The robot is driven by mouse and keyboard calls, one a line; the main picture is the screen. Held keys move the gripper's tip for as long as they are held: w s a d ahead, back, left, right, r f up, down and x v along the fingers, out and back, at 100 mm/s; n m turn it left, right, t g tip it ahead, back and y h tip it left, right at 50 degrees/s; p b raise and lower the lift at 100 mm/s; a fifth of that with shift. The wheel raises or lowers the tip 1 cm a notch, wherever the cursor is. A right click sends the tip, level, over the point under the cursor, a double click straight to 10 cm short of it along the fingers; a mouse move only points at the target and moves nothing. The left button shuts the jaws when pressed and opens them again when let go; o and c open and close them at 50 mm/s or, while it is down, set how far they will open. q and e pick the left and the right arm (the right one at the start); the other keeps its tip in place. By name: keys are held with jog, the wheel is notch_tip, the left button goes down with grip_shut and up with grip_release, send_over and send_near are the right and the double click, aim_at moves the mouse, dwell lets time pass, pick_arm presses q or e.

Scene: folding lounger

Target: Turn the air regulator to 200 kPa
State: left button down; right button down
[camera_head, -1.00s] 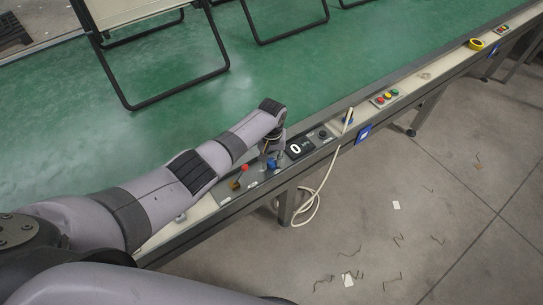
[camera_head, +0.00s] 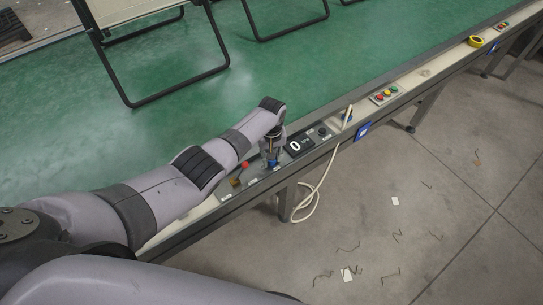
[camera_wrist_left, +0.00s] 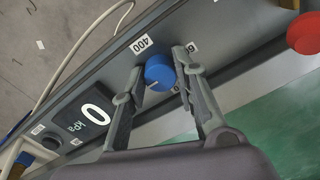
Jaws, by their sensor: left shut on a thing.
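The air regulator's blue knob (camera_wrist_left: 158,73) stands on the grey panel along the conveyor edge, with a printed 400 label (camera_wrist_left: 142,44) beside it. Other number labels are partly hidden by a finger. The black display (camera_wrist_left: 84,112) reads 0 kPa; it also shows in the head view (camera_head: 299,145). My left gripper (camera_head: 272,161) points down at the panel. In the wrist view its two fingers (camera_wrist_left: 160,66) are shut on the blue knob, one on each side. My right gripper is in neither view.
A red button (camera_head: 245,165) sits beside the knob, and a black knob (camera_head: 323,132) beyond the display. A pale cable (camera_head: 318,187) hangs from the rail. A push-button box (camera_head: 384,94) is farther along. Black lounger frames (camera_head: 180,88) stand on the green belt (camera_head: 330,70).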

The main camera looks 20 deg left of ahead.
pick_arm(q)
jog(key=c, duration=1.5)
grip_release()
jog(key=shift+c, duration=0.2)
jog(key=shift+r, duration=0.1)
notch_tip(320, 180, up, 12)
